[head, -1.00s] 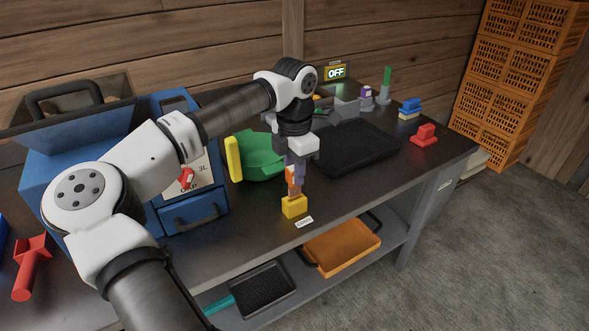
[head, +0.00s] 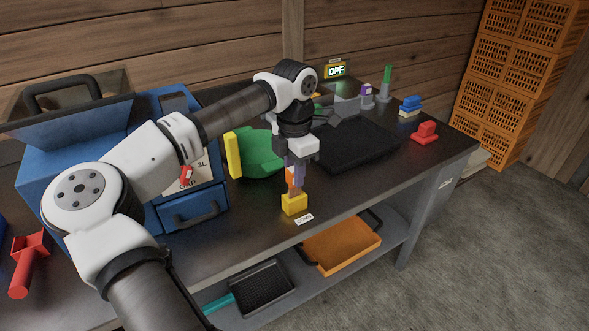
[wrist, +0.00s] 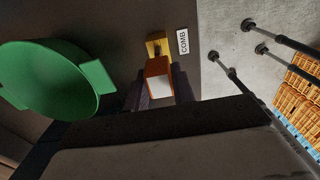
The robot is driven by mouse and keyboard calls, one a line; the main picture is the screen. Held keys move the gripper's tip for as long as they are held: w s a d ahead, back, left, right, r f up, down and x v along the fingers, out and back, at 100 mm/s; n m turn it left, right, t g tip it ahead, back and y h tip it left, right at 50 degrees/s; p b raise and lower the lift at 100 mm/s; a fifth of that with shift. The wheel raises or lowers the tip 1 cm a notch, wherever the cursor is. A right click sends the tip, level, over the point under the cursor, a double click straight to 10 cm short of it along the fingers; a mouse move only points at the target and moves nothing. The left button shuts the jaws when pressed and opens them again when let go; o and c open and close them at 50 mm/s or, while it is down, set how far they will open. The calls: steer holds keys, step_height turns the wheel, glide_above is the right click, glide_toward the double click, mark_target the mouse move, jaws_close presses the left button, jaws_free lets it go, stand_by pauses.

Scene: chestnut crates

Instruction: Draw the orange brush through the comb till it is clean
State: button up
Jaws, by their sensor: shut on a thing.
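The orange brush (head: 290,176) is upright in my gripper (head: 296,173), its brown lower end pointing down. The brush shows in the wrist view (wrist: 158,81) with a pale top, between the two dark fingers of my gripper (wrist: 160,90). The yellow comb block (head: 294,204) stands near the bench's front edge, by a white COMB label (head: 304,220). The comb also shows in the wrist view (wrist: 157,44), just beyond the brush. The brush's lower end is at the comb's top; whether bristles sit between its teeth is hidden.
A black tray (head: 357,146) lies behind right, a red block (head: 425,132) farther right. A blue machine (head: 90,140) fills the left. The bench right of the comb is clear.

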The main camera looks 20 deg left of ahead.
steer(key=shift+f+b, duration=1.3)
steer(key=shift+f, duration=0.7)
steer(key=shift+r+p, duration=2.2)
steer(key=shift+r, duration=1.15)
steer(key=shift+f, duration=0.1)
steer(key=shift+f+b, duration=0.55)
steer(key=shift+f, duration=0.1)
steer(key=shift+f, duration=0.15)
steer(key=shift+f+b, duration=1.75)
steer(key=shift+f, duration=0.65)
steer(key=shift+r, duration=0.1)
steer(key=shift+r+p, duration=2.15)
steer(key=shift+r, duration=1.05)
